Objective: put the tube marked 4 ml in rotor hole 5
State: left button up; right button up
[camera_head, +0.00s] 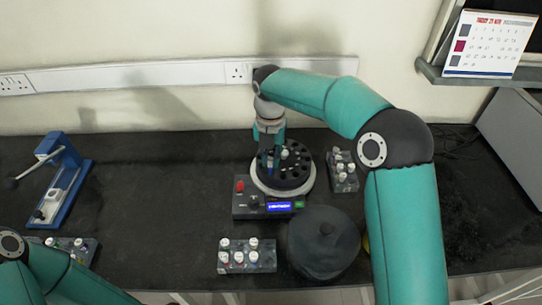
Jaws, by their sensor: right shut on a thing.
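The black rotor (300,172) sits open in the centrifuge (240,208) at mid-table, with a ring of dark holes. A white-capped tube (284,154) shows at the rotor, beside my gripper. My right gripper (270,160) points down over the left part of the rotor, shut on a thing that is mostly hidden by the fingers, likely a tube. I cannot read its marking or the hole numbers, nor tell whether it is inside a hole. My left arm shows at the bottom left; its gripper is outside the view.
Racks of white-capped tubes stand in front (247,262), right of the rotor (343,183) and at the lower left (88,247). A dark round lid (323,250) lies right of the front rack. A blue device (72,190) stands at the left. The table between it and the centrifuge is clear.

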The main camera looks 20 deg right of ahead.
jog(key=shift+f, duration=0.25)
dwell(0.3)
jog(key=shift+f+b, duration=0.8)
jog(key=shift+f, duration=0.4)
jog(key=o, duration=1.1)
jog(key=shift+r, duration=0.1)
jog(key=shift+r+p, duration=2.95)
jog(key=shift+p, duration=0.15)
